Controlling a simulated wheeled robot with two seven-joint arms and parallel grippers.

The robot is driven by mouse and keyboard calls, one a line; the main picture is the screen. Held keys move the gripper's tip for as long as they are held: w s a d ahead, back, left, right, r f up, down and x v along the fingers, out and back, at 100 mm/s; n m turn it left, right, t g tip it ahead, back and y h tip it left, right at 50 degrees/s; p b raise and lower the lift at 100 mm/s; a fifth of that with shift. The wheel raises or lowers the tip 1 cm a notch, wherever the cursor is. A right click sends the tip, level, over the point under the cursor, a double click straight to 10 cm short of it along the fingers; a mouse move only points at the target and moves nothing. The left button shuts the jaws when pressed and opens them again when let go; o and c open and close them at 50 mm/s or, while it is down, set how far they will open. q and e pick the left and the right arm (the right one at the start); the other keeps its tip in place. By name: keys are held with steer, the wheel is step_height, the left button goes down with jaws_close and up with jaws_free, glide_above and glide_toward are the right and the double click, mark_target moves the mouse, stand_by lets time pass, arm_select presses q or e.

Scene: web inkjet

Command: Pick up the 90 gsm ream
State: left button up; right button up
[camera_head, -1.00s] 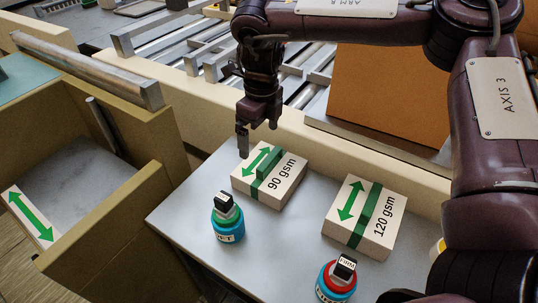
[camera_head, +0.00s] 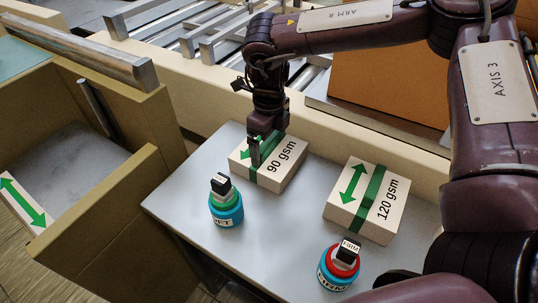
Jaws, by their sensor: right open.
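The 90 gsm ream (camera_head: 278,166) is a white block with a green band and a green double arrow. It lies on the grey table toward the back. My right gripper (camera_head: 256,158) points down right over the ream's green band and hides part of the band and arrow. The gripper is open, and I cannot tell whether its fingers touch the ream. The similar 120 gsm ream (camera_head: 368,202) lies to the right, apart from it. My left gripper is not in view.
On the grey table (camera_head: 270,235), a blue bottle with a green collar (camera_head: 226,205) stands in front of the ream, and one with a red collar (camera_head: 338,268) stands front right. A tan bin (camera_head: 120,205) is at left. A cardboard box (camera_head: 390,85) and metal rollers (camera_head: 180,30) lie behind.

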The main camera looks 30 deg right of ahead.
steer(key=shift+c, duration=0.3)
steer(key=c, duration=1.7)
steer(key=shift+w+r, duration=0.1)
steer(key=shift+r, duration=0.1)
